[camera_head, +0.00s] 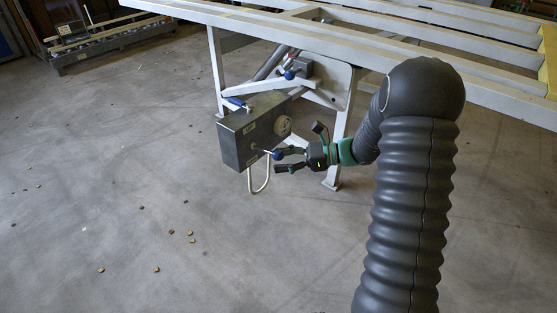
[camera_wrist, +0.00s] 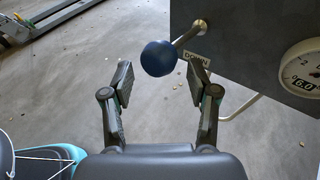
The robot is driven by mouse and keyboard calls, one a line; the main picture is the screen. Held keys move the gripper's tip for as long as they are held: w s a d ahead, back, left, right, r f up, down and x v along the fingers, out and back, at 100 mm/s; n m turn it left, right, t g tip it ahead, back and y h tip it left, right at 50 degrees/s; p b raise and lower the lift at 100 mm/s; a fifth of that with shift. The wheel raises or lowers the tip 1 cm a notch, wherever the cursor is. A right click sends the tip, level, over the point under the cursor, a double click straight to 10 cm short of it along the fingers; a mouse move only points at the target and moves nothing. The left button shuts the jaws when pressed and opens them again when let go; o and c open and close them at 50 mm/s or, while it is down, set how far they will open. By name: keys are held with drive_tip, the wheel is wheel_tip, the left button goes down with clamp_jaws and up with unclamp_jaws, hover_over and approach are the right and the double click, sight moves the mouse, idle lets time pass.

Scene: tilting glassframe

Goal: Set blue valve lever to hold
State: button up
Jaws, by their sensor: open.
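The blue valve lever shows in the wrist view as a round blue ball knob (camera_wrist: 158,58) on a thin metal rod (camera_wrist: 188,33). The rod comes out of the grey control box (camera_wrist: 235,50) beside a label reading "DOWN". In the head view the knob (camera_head: 278,154) sits at the lower right of the box (camera_head: 238,140). My gripper (camera_head: 277,162) is open at the knob. In the wrist view the knob appears between and slightly beyond the fingertips (camera_wrist: 161,72); I cannot tell whether either finger touches it.
A round gauge (camera_wrist: 303,72) with "6.0" is on the box face. A pale hose (camera_head: 263,183) loops below the box. A blue-handled part (camera_head: 237,102) sits on top of it. The white frame table (camera_head: 340,45) stands behind. Open floor lies to the left.

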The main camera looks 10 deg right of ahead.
drive_tip(key=v, duration=1)
drive_tip(key=shift+d+r, duration=0.2)
drive_tip(key=shift+d, duration=0.15)
